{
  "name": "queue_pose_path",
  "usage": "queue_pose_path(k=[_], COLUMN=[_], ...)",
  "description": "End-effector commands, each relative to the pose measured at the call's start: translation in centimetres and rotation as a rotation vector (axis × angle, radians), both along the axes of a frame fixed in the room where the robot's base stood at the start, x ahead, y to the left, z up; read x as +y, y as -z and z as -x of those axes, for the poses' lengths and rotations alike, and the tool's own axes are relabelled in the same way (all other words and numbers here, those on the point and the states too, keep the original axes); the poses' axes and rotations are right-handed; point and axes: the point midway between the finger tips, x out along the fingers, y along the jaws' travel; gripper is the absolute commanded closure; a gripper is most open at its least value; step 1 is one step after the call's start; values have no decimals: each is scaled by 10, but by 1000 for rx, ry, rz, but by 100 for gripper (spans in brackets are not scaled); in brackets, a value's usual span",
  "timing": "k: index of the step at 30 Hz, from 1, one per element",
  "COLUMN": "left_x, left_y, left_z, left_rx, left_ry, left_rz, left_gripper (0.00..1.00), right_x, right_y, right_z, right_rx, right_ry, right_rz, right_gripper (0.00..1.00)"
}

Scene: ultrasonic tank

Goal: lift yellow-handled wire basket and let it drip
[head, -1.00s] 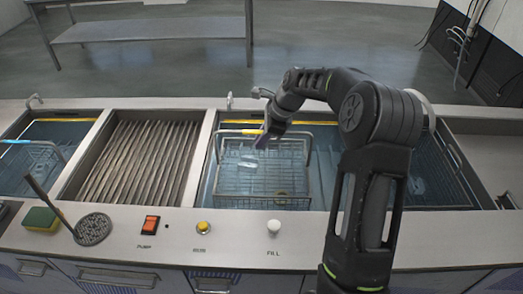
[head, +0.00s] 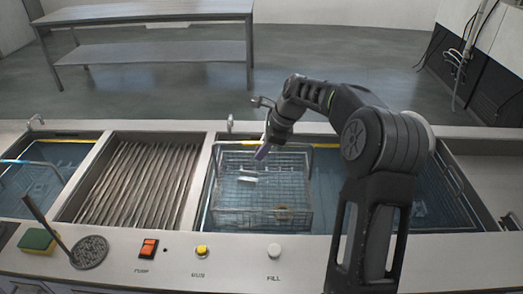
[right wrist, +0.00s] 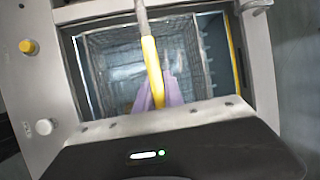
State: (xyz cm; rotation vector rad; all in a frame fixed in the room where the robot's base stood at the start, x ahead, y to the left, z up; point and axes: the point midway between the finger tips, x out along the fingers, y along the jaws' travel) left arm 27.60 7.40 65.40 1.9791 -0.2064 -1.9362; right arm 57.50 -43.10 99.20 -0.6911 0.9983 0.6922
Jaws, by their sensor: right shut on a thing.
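The wire basket (head: 300,190) sits in the middle tank (head: 208,205), with its mesh and several small pieces visible inside. In the right wrist view the basket's yellow handle (right wrist: 151,65) runs between the purple fingertips of my right gripper (right wrist: 160,92), which is shut on it. In the head view my right gripper (head: 263,152) is over the back part of the basket, pointing down. I cannot tell how much of the basket is under the water. My left gripper is not in view.
Another wire basket (head: 40,180) stands in the left tank. A ribbed drain rack (head: 130,178) lies between the tanks. On the front ledge are a sponge (head: 37,240), a round strainer (head: 89,252), a pump switch (head: 148,248) and two knobs.

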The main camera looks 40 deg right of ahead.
Motion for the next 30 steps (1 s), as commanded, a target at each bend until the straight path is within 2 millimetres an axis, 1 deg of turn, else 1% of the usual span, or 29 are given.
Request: queue_pose_path(k=[5, 30], left_x=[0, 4], left_y=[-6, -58], left_z=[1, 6], left_rx=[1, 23], left_ry=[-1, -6], left_rz=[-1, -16], left_gripper=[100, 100], right_x=[0, 0], right_y=[-9, -74], right_z=[-1, -1], right_rx=[-5, -5], right_ry=[0, 0], right_rz=[1, 2], right_gripper=[100, 100])
